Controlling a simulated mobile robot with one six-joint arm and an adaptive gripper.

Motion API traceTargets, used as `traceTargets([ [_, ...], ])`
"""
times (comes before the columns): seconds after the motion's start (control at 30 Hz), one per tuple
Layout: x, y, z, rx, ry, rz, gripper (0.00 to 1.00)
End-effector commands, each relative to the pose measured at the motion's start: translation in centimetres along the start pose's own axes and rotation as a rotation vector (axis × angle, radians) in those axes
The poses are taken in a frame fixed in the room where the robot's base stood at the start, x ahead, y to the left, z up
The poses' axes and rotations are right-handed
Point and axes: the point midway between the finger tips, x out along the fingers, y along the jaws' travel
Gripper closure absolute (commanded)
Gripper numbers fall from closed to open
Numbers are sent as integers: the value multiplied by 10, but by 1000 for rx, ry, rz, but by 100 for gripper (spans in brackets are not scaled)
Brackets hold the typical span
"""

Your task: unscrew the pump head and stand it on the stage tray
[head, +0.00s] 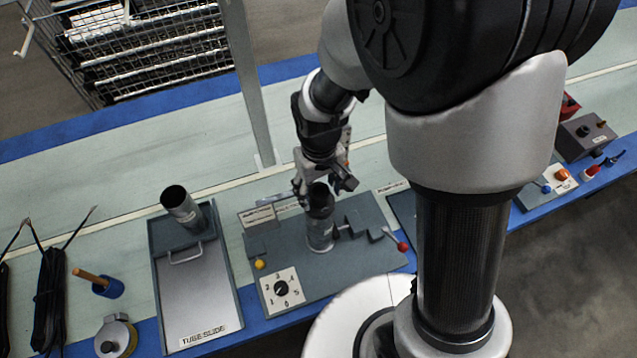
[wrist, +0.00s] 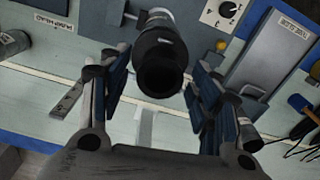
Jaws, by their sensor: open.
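A dark grey upright tube (head: 320,232) stands in the clamp fixture (head: 365,262). Its darker, wider top part (head: 320,196), which looks like the pump head, is open at the upper end. In the wrist view this top part (wrist: 160,50) shows its dark round mouth between my fingers. My gripper (head: 323,187) is open around the top of the tube. In the wrist view, both fingers of my gripper (wrist: 158,72) stand apart from it with gaps on each side.
The tube slide tray (head: 195,300) holds another tilted tube (head: 180,207) at its far end. The fixture has a numbered dial (head: 281,288), a yellow knob (head: 260,264) and a red-tipped lever (head: 400,245). A metal post (head: 250,90) rises behind. Another grey cylinder (wrist: 12,43) shows in the wrist view.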

Motion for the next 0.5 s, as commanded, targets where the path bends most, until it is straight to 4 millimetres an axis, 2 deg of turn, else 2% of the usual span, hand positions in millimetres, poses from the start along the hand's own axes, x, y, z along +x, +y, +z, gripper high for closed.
traceTargets([
  [0.17, 13, 0, 0, 0, 0, 0, 43],
  [0.47, 14, 0, 0, 0, 1, 0, 43],
  [0.5, 13, 0, 0, 0, 1, 0, 45],
])
